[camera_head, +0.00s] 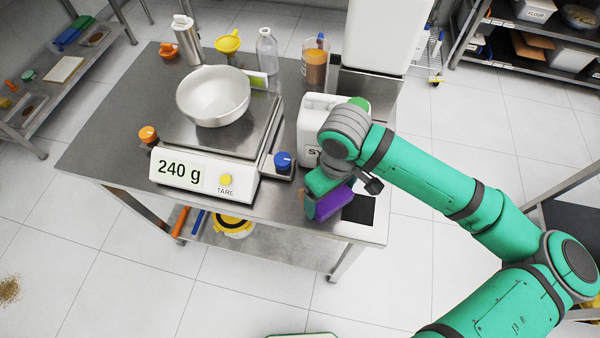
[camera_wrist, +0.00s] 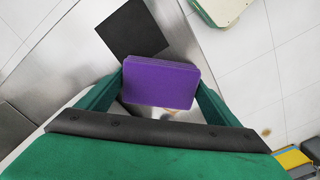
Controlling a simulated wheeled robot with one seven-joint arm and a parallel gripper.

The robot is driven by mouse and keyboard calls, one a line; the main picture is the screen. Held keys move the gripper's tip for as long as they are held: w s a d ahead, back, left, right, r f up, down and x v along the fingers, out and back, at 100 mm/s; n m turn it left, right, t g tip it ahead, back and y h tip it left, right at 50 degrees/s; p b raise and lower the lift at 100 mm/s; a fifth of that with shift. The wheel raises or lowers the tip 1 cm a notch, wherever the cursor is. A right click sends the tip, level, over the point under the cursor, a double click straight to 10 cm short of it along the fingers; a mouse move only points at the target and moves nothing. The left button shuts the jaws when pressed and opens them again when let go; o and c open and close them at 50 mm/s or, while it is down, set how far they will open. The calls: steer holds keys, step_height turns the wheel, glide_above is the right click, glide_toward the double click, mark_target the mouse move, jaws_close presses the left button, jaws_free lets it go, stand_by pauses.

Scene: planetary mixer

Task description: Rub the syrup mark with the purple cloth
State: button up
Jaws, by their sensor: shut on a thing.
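My gripper (camera_head: 318,192) is shut on the purple cloth (camera_head: 334,202), a folded block, at the front right corner of the steel table (camera_head: 100,150). In the wrist view the cloth (camera_wrist: 160,82) sits between the two green fingers of my gripper (camera_wrist: 160,90). A small brownish patch (camera_wrist: 168,112) shows just below the cloth's lower edge there; I cannot tell if it is the syrup mark. No clear syrup mark shows in the head view, where my gripper and the cloth hide part of the table top. I cannot tell whether the cloth touches the table.
A black square (camera_head: 358,210) lies right of the cloth. The white syrup jug (camera_head: 312,125) stands close behind my gripper. A scale (camera_head: 195,170) reading 240 g, with a white bowl (camera_head: 213,97), stands to the left. A blue knob (camera_head: 283,160) is nearby.

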mark_target(345, 199)
steer(key=shift+s+d, duration=0.25)
steer(key=shift+d, duration=0.65)
steer(key=shift+s+d, duration=0.2)
steer(key=shift+d, duration=0.65)
steer(key=a, duration=0.2)
steer(key=shift+w+a, duration=0.35)
steer(key=shift+a, duration=0.05)
steer(key=shift+w+a, duration=0.2)
steer(key=shift+a, duration=0.3)
steer(key=shift+w+a, duration=0.15)
steer(key=shift+a, duration=0.35)
steer(key=shift+w+a, duration=0.3)
steer(key=shift+a, duration=0.8)
steer(key=shift+w+a, duration=0.25)
steer(key=shift+a, duration=0.85)
steer(key=shift+w+a, duration=0.3)
steer(key=shift+a, duration=0.8)
step_height(345, 199, up, 2)
steer(key=shift+w+d+r, duration=0.1)
steer(key=shift+r, duration=0.15)
steer(key=shift+d+r, duration=0.1)
steer(key=shift+r, duration=0.25)
steer(key=shift+a+r, duration=0.2)
steer(key=shift+r, duration=2.3)
